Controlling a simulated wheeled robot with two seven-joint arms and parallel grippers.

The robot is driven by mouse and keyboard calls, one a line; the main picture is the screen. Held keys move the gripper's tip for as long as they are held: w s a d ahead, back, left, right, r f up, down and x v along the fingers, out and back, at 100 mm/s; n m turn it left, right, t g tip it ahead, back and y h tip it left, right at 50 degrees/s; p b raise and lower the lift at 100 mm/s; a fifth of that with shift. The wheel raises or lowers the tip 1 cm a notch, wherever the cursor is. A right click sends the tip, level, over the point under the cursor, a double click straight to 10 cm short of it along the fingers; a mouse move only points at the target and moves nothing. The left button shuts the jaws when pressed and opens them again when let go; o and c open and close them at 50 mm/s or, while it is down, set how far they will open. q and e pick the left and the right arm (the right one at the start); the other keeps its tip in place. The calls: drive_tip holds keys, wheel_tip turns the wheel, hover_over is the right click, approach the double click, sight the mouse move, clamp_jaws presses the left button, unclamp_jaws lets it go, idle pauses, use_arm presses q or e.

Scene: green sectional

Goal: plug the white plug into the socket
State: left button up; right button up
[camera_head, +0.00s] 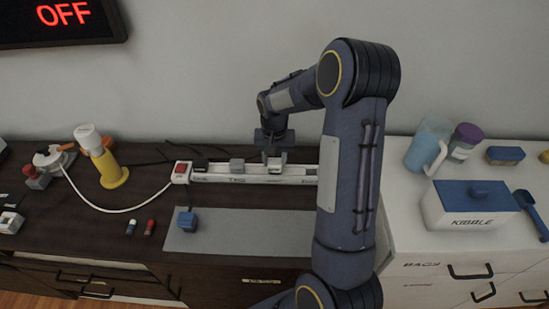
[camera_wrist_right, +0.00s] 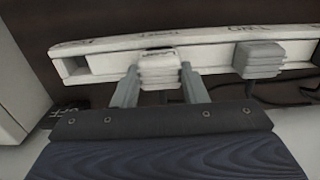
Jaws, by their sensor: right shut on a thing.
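The white plug (camera_wrist_right: 160,68) sits between the two fingers of my right gripper (camera_wrist_right: 160,90) in the right wrist view, and the gripper is shut on it. In the head view the right gripper (camera_head: 274,155) is at the white power strip (camera_head: 215,178), with the white plug (camera_head: 276,162) just under it. The plug overlaps the strip's face; I cannot tell how deep it sits in a socket. A grey plug (camera_head: 237,165) stands in the strip to the left; it also shows in the wrist view (camera_wrist_right: 258,60). My left gripper is not in view.
The strip has a red switch (camera_head: 181,171) and a white cord. A wall display (camera_head: 62,15) reads OFF. A blue block (camera_head: 187,221) lies on a grey mat (camera_head: 245,235). A kibble box (camera_head: 468,205) and blue pitcher (camera_head: 428,146) stand right.

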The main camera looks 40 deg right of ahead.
sight(275, 161)
drive_tip(key=shift+f, duration=0.4)
drive_tip(key=o, duration=1.2)
drive_tip(key=shift+c, duration=0.2)
wheel_tip(275, 161, up, 8)
drive_tip(key=shift+f, duration=0.2)
drive_tip(key=shift+r, duration=0.15)
